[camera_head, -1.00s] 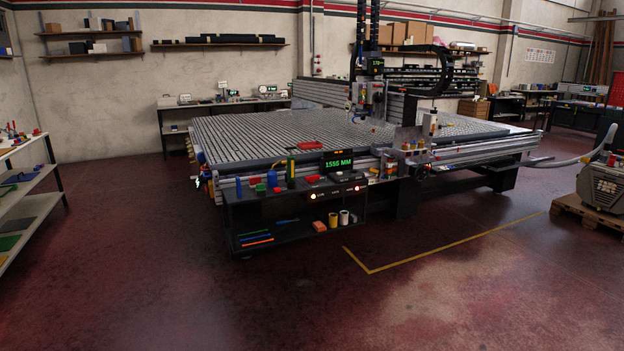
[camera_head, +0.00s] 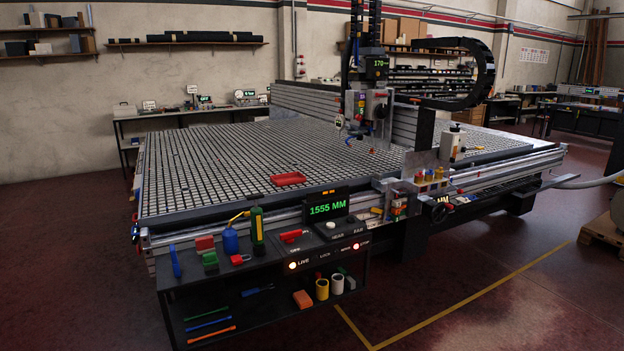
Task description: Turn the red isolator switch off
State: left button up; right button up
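What looks like the red isolator switch (camera_head: 291,235) is a small red handle on a dark control box at the front of the grid table. It stands left of a black knob box with a pale round knob (camera_head: 331,226). Below it, a lamp (camera_head: 292,265) glows next to the word LIVE. A second lamp (camera_head: 355,246) glows reddish further right. The exact angle of the red handle is too small to tell. Neither of my grippers is in view.
The vacuum grid table (camera_head: 200,190) fills the middle, with a red tray (camera_head: 288,179) on it. A black cart (camera_head: 180,300) at its front holds bottles, blocks and tools. A green 1555 MM display (camera_head: 327,208) stands behind the switch. Floor in front is clear.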

aim_at(289, 237)
jog(key=i+u, duration=0.15)
jog(key=i, duration=0.4)
jog(key=i+l+u, duration=0.15)
jog(key=i, duration=0.4)
jog(key=i+l+u, duration=0.15)
jog(key=i, duration=0.35)
jog(key=i+l+u, duration=0.15)
jog(key=i+l, duration=0.15)
jog(key=i, duration=0.25)
